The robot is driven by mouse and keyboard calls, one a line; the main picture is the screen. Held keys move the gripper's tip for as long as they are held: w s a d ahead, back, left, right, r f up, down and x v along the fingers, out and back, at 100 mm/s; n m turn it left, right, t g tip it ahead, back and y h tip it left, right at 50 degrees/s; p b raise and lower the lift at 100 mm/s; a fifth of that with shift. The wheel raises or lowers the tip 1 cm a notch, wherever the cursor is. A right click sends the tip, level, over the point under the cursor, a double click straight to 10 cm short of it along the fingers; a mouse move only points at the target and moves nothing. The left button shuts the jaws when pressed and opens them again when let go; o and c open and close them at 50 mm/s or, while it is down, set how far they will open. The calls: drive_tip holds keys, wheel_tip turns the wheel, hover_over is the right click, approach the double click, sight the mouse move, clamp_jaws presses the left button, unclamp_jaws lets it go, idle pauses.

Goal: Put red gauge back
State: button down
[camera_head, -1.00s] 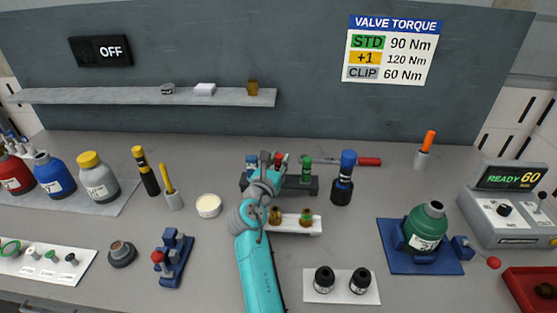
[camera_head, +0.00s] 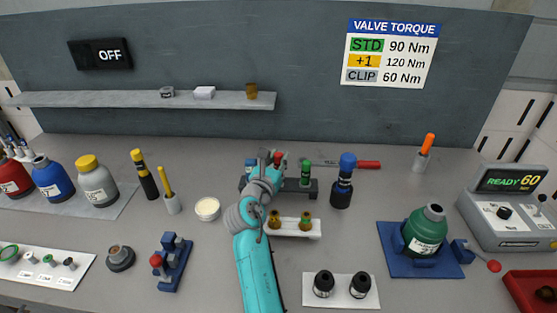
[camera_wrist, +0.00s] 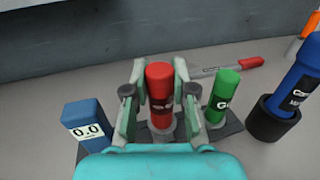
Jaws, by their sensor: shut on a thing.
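The red gauge (camera_wrist: 160,90) stands upright between the two fingers of my gripper (camera_wrist: 160,105) in the wrist view. The fingers are shut on it, and its lower end is at the dark rack (camera_wrist: 233,128); I cannot tell whether it is fully seated. In the head view the gauge's red top (camera_head: 279,158) shows just beyond my gripper (camera_head: 272,163). The green gauge (camera_wrist: 224,92) stands in the rack to the right, also seen in the head view (camera_head: 305,168). A blue block with a 0.0 display (camera_wrist: 86,122) is at the rack's left.
A blue-capped tool in a black holder (camera_head: 342,182) stands right of the rack. A red-handled tool (camera_head: 366,164) lies behind. A white stand with brown vials (camera_head: 292,234) is in front of the rack.

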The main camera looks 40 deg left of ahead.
drive_tip(key=shift+f, duration=1)
drive_tip(key=c, duration=1.1)
unclamp_jaws()
drive_tip(key=shift+o, duration=1.2)
drive_tip(key=shift+f, duration=0.15)
drive_tip(key=shift+r, duration=3.2)
